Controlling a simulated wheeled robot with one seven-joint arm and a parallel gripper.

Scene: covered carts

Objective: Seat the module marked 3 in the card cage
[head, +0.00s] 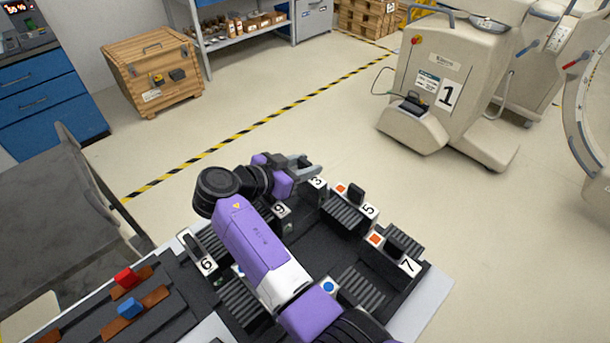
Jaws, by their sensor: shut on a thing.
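The module marked 3 (317,183) shows its white number plate at the far edge of the black card cage (318,236). My gripper (312,172) is directly at this module, its grey fingers shut on it. Most of the module's body is hidden behind the fingers and my wrist, so I cannot tell how deep it sits. My purple arm reaches across the cage and hides part of its middle and left side.
Number plates 5 (369,210) and 7 (409,266) stand along the cage's right side, with orange squares near them. Plates 9 (279,209) and 6 (207,264) are to the left. Red (125,278) and blue (130,308) blocks sit on brown strips. Open floor lies beyond.

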